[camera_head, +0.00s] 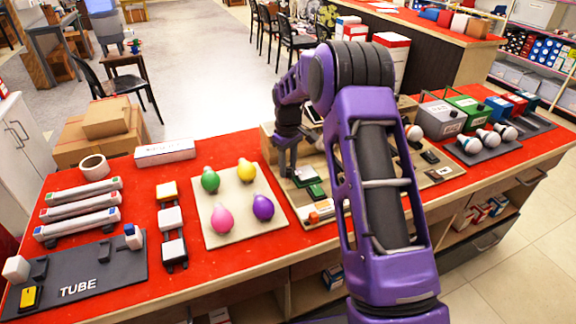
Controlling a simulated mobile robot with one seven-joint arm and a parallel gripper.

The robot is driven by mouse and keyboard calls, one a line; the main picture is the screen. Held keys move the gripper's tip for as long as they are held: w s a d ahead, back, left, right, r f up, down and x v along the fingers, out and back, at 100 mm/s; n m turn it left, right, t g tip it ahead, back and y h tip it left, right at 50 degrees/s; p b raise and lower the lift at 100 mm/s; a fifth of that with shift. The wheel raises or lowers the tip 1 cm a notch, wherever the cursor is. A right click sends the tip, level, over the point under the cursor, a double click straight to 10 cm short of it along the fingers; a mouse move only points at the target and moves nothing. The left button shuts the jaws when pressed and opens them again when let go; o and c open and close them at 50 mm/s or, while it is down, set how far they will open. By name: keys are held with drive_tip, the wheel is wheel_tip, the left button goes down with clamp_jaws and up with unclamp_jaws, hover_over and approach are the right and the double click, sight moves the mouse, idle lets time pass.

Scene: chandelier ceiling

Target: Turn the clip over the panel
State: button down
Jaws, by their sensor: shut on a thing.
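The beige panel (291,203) lies on the red counter, partly behind my arm. Small fittings sit on it: a green piece with a pale top (305,174), a dark green block (315,190) and an orange-and-white piece (320,209). My gripper (288,171) points down over the left part of this panel, beside the green piece with the pale top. It is shut on a small part, taken as the clip, at its fingertips. The clip's shape and turn are too small and too hidden to make out.
To the left lie a board with four-coloured bulbs (238,172), a dark rail with white blocks (172,222), tubes (80,206) and a dark TUBE tray (105,262). Lamps (487,138) and boxes (440,117) stand right. Red counter left of the bulb board is partly clear.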

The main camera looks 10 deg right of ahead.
sight(288, 169)
idle(0.5)
drive_tip(key=c, duration=0.6)
unclamp_jaws()
drive_tip(key=shift+o, duration=0.2)
wheel_tip(288, 169, up, 18)
drive_tip(key=p, duration=0.1)
drive_tip(key=shift+f, duration=0.25)
